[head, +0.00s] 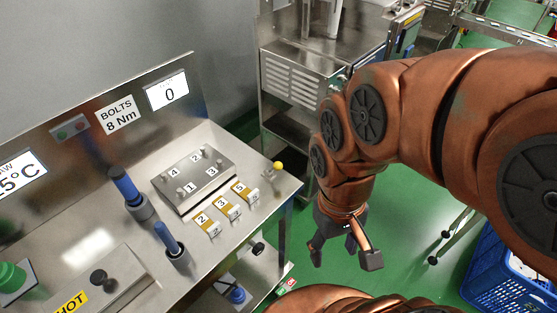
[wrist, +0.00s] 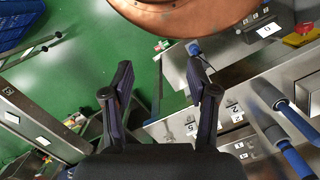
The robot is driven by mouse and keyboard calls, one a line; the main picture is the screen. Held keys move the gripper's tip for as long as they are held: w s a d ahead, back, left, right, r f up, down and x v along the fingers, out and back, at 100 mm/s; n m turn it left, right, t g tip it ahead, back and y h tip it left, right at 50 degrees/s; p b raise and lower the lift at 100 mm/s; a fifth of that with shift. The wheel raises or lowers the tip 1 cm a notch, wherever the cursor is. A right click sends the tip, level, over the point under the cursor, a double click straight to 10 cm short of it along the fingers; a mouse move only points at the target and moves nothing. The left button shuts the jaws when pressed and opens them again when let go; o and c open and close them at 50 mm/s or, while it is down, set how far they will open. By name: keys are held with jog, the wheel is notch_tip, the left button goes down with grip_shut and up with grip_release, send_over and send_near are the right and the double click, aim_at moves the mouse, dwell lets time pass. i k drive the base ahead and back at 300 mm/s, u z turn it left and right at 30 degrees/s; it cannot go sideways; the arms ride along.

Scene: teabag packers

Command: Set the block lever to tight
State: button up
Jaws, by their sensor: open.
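A small lever with a yellow ball knob (head: 277,166) stands at the right end of the steel bench, beside a metal block (head: 196,181) with bolts numbered 1 to 4. I take this to be the block lever; its setting marks are too small to read. My gripper (head: 344,256) is open and empty, pointing down past the bench's right end, to the right of the knob and apart from it. In the wrist view my gripper's fingers (wrist: 160,78) are spread over green floor and the bench edge. I cannot make out the yellow knob clearly there.
Numbered tags (head: 228,210) lie in front of the block. Blue-handled tools (head: 125,185) stand upright left of it. A sign (head: 120,114) reads "BOLTS 8 Nm" beside a display (head: 167,91) showing 0. A steel cabinet (head: 300,75) stands behind; a blue crate (head: 500,265) is right.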

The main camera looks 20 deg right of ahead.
aim_at(277, 165)
jog(key=z, duration=1.5)
jog(key=k, duration=1.1)
jog(key=u, duration=1.55)
jog(key=i, duration=0.5)
jog(key=z, duration=0.1)
